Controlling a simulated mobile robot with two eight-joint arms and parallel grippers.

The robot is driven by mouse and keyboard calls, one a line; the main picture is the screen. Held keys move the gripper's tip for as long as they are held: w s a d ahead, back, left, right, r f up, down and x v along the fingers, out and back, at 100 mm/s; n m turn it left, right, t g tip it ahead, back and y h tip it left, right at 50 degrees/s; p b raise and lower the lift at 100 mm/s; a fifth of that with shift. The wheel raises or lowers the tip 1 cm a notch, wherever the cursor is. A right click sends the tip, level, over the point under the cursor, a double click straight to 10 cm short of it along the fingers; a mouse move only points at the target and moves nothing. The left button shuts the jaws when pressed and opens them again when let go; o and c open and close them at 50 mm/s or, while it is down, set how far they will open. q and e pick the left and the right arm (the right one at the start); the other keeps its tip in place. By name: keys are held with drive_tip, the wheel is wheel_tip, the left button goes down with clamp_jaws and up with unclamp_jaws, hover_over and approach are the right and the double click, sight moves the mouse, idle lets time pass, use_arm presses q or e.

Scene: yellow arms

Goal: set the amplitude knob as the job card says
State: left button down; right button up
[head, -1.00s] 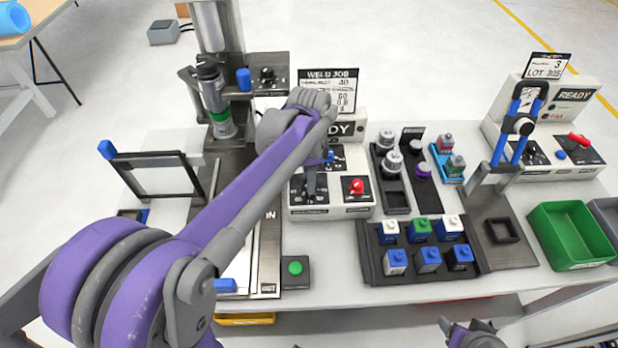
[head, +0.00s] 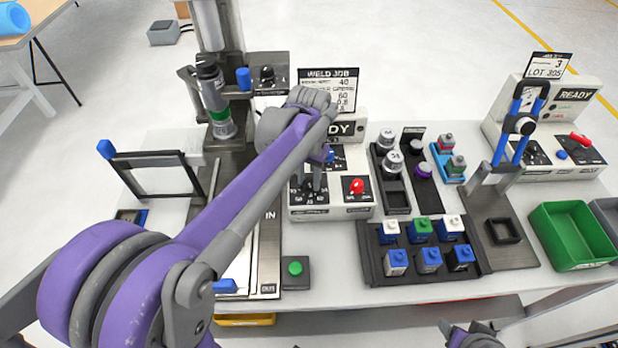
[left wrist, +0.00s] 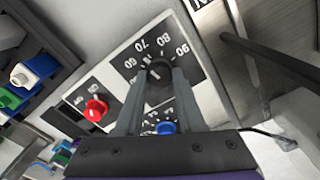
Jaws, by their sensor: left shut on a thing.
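The weld controller (head: 330,209) is a pale box with black dial panels and a READY display. My left gripper (left wrist: 160,72) is shut on a dark knob (left wrist: 159,66) at a dial marked 60, 70, 80 and 90. The fingers stand on both sides of it, and its pointer cannot be made out. In the head view my left gripper (head: 316,182) hides most of that dial. My right gripper (head: 473,337) shows only partly at the bottom edge.
Beside the dial are a red knob (head: 356,186), also in the left wrist view (left wrist: 95,109), and a blue knob (left wrist: 165,127). A rack of blue blocks (head: 374,265) lies right of the controller. A green button box (head: 295,272) stands in front.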

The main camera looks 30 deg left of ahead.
sight(309, 182)
use_arm(q)
drive_tip(key=n, duration=0.5)
drive_tip(key=shift+n, duration=0.3)
idle(0.4)
drive_tip(key=c, duration=0.5)
unclamp_jaws()
wheel_tip(309, 182, up, 11)
drive_tip(key=shift+f+p, duration=0.1)
drive_tip(key=shift+p, duration=0.2)
